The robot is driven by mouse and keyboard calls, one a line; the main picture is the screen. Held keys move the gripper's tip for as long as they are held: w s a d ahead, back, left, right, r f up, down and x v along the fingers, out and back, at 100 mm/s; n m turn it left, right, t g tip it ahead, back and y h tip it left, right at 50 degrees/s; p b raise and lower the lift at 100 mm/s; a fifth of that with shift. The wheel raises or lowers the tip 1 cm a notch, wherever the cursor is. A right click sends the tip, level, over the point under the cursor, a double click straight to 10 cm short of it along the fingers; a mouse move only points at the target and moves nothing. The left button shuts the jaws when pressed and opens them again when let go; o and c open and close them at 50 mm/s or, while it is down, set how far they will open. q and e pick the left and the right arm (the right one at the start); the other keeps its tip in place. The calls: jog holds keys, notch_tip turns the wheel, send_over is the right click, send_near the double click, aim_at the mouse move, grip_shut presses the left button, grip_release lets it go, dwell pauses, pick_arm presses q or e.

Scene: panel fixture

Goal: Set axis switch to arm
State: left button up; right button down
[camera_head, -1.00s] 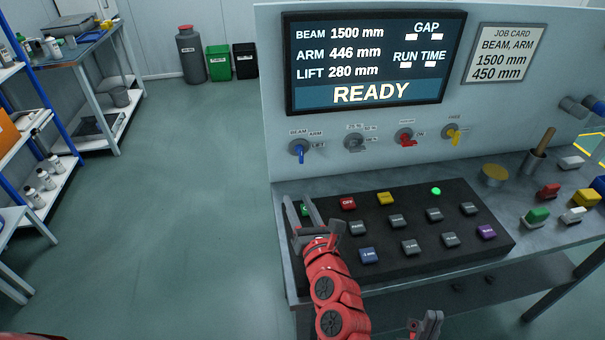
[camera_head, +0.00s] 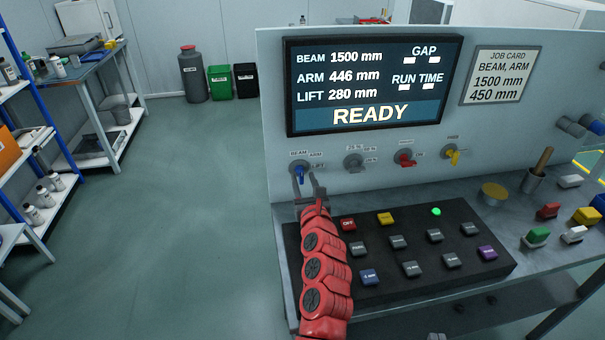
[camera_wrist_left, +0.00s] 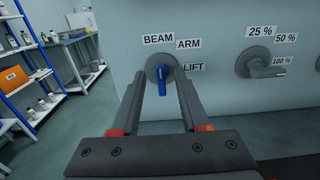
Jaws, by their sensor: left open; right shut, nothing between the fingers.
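The axis switch (camera_head: 300,174) is a blue lever on a round grey base on the upright panel, below the screen. In the left wrist view the blue lever (camera_wrist_left: 161,80) points down. The labels BEAM, ARM and LIFT sit above and to the right of it. My left gripper (camera_head: 307,181) is open in front of the switch. In the left wrist view its fingertips (camera_wrist_left: 161,74) appear on either side of the lever; I cannot tell whether they touch it. Only a sliver of my right gripper (camera_head: 436,337) shows at the bottom edge.
The screen (camera_head: 372,88) reads ARM 446 mm and READY. The job card (camera_head: 500,75) lists BEAM, ARM, 1500 mm and 450 mm. Grey (camera_head: 354,162), red (camera_head: 405,160) and yellow (camera_head: 452,155) switches are to the right. A black button board (camera_head: 405,290) lies below my left arm.

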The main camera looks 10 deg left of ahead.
aim_at(300, 174)
pick_arm(q)
jog(key=shift+x, duration=1.05)
jog(key=shift+w+a, duration=0.1)
jog(key=shift+w, duration=0.2)
grip_shut()
